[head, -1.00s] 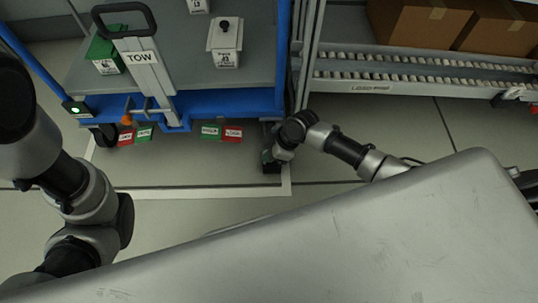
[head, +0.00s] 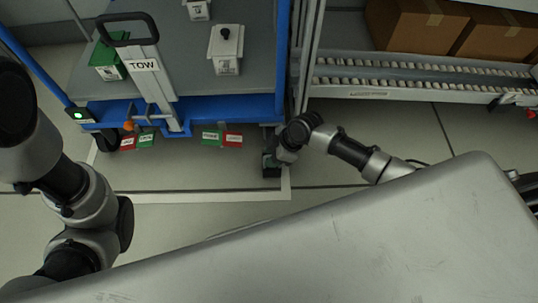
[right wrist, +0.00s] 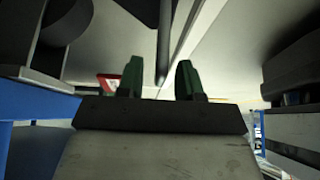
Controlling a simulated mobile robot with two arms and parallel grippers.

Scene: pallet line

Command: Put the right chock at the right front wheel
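The blue tow cart (head: 235,106) stands at the top of the head view, with its left front wheel (head: 108,139) showing under its corner. The right front wheel (head: 269,136) is a dark shape under the right corner, partly hidden. A small dark block, seemingly the right chock (head: 271,171), is on the floor just in front of that corner; whether it touches the wheel cannot be told. My right gripper (head: 277,158) is right beside the block. In the right wrist view its two green fingertips (right wrist: 158,80) stand apart with nothing visibly gripped. My left gripper is outside the view.
Red and green floor markers (head: 222,138) lie under the cart's front edge. White tape (head: 220,195) borders the floor in front. A roller conveyor (head: 410,80) with cardboard boxes (head: 420,24) stands close on the right. Bins (head: 226,50) sit on the cart.

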